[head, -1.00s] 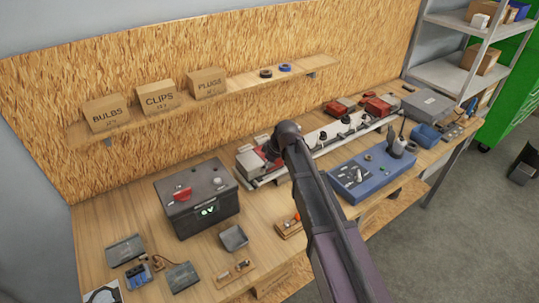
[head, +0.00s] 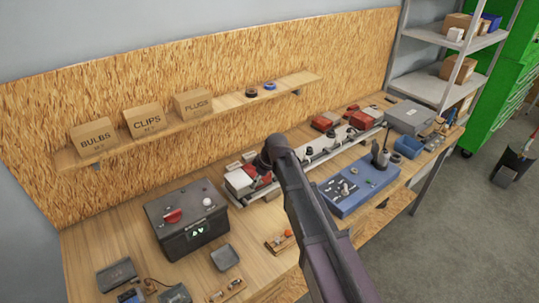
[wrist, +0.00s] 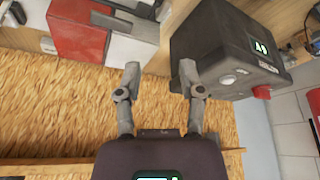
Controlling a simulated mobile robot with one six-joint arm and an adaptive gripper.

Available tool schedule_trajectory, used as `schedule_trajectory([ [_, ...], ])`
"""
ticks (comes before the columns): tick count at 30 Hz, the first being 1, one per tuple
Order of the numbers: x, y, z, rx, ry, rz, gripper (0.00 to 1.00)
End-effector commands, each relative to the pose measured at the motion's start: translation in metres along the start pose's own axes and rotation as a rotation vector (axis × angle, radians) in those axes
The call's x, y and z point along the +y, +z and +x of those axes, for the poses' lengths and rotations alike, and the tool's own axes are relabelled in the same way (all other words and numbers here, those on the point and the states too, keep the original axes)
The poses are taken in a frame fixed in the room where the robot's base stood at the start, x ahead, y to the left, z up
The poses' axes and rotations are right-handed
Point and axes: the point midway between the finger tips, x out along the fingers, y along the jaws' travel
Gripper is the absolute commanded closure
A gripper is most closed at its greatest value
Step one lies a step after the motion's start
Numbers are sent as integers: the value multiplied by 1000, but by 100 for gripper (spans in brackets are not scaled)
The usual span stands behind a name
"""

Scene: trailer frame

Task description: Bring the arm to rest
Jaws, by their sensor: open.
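My arm (head: 318,220) reaches up from the bottom of the head view over the workbench (head: 110,245). Its far end is near the light bar, and the gripper itself is hidden there. In the wrist view my gripper (wrist: 160,78) has its two fingers spread apart, with nothing between them. Beyond the fingers in that view are the dark control box (wrist: 220,50) at right and a red and white lamp unit (wrist: 95,35) at left. I cannot tell that either finger touches anything.
The dark box (head: 190,235) stands left of my arm, the light bar (head: 330,148) behind it and a blue tray (head: 358,185) to its right. A wall shelf (head: 225,108) holds cartons. A metal rack (head: 440,60) stands at right. Open floor (head: 450,240) lies at front right.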

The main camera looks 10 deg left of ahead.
Motion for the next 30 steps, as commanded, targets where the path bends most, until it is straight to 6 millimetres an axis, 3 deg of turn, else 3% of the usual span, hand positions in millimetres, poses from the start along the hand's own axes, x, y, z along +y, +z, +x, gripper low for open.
schedule_trajectory([
  [5,0,2,0,-2,1,5,50],
  [11,2,37,-4,-27,12,96,50],
  [14,2,71,-8,-54,27,189,50],
  [20,-2,160,-21,-124,69,451,50],
  [30,-35,308,-45,-241,168,947,50],
])
